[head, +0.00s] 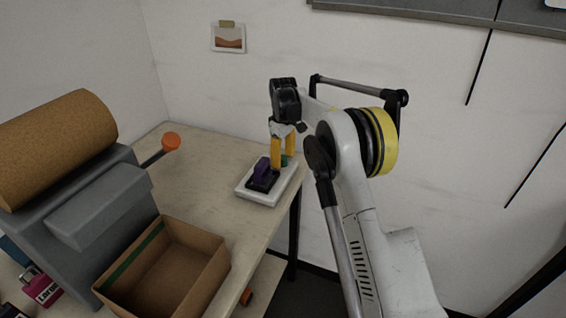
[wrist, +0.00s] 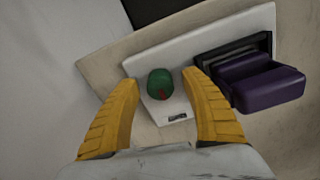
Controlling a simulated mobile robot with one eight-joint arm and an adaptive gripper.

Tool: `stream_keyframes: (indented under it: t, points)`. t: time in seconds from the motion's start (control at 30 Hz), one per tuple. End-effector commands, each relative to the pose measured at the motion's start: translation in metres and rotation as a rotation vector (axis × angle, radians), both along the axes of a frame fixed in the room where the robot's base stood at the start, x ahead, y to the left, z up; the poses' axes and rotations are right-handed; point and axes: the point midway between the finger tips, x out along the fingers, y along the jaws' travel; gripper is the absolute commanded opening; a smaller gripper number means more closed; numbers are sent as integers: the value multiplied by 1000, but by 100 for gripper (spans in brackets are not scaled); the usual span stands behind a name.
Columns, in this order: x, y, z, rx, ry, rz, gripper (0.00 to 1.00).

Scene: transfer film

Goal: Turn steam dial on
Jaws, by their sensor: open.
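A green dial (wrist: 160,84) with a small red mark sits on a white appliance base (wrist: 170,50), with a small label in front of it. In the head view the green dial (head: 285,160) shows only partly, between the yellow fingers. The white base (head: 258,197) rests near the table's right end. A dark purple block-like part (wrist: 262,85) sits in a black holder beside the dial. My gripper (wrist: 163,100) is open, pointing down, with its yellow fingers on either side of the dial. I cannot tell whether they touch it. My gripper also shows in the head view (head: 283,163).
An open cardboard box (head: 207,275) stands at the table's front. A grey machine (head: 100,205) with a cork-coloured roll (head: 55,140) and an orange-knobbed lever (head: 171,141) stands at left. The table (head: 205,180) is clear between machine and base. A wall is close behind.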

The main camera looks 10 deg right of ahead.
Motion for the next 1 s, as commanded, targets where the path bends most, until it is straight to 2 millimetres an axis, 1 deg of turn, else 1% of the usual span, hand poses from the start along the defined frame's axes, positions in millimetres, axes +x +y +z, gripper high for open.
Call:
stream_keyframes:
  t: [0.07, 0.3, 0.37, 0.4, 0.47, 0.5, 0.77, 1.0]
  points:
    - [0, 0, -3, 0, 0, 0, 54]
    - [0, 0, -3, 0, 0, 0, 54]
    - [0, 0, -3, 0, 0, 0, 37]
    - [0, 0, -3, 0, 0, 0, 24]
    - [0, 0, -3, 0, 0, 0, 6]
    - [0, 0, -3, 0, 0, 0, 0]
    - [0, 0, -2, 0, 0, -16, 0]
    - [0, 0, -2, 0, 0, -117, 0]
